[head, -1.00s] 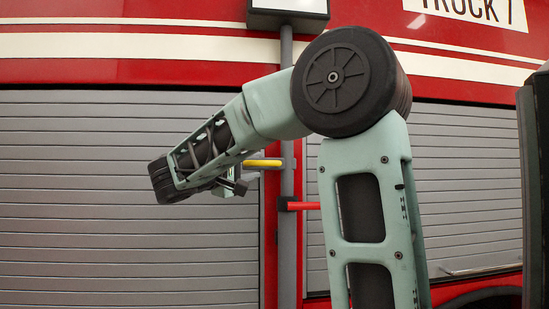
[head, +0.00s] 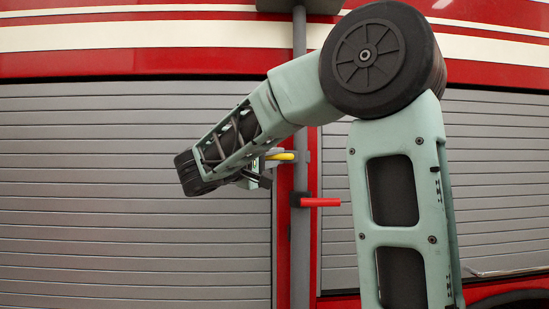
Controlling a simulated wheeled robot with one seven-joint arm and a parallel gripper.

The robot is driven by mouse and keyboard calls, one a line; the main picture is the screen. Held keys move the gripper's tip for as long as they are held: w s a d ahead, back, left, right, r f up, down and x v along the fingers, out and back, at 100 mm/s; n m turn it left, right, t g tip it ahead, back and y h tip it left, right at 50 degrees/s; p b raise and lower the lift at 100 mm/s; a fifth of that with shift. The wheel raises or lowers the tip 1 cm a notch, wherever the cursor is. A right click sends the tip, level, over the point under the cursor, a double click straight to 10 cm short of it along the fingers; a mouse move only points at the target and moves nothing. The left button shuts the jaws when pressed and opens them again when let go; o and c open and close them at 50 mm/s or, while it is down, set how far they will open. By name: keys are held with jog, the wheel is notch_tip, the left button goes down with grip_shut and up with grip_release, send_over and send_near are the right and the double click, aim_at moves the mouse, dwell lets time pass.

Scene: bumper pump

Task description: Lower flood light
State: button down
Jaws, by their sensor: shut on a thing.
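The flood light (head: 300,5) is at the top edge of the head view; only its dark underside shows. It sits on an upright grey pole (head: 300,235). A yellow handle (head: 286,156) sticks out to the left of the pole. My gripper (head: 265,166) is at the left end of this handle and is shut on it; the fingers are small and partly hidden by my arm. A red handle (head: 322,202) on a black clamp sticks out to the right of the pole, lower down and apart from my gripper.
The red truck side (head: 120,64) with white stripes stands behind the pole. Grey roller shutters (head: 120,210) fill both sides below it. A dark wheel arch (head: 515,298) shows at the lower right. My arm covers part of the right shutter.

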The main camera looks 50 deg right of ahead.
jog(key=shift+f+b, duration=2.5)
jog(key=shift+b, duration=0.55)
jog(key=shift+f, duration=0.1)
jog(key=c, duration=1.5)
grip_release()
jog(key=shift+o, duration=0.5)
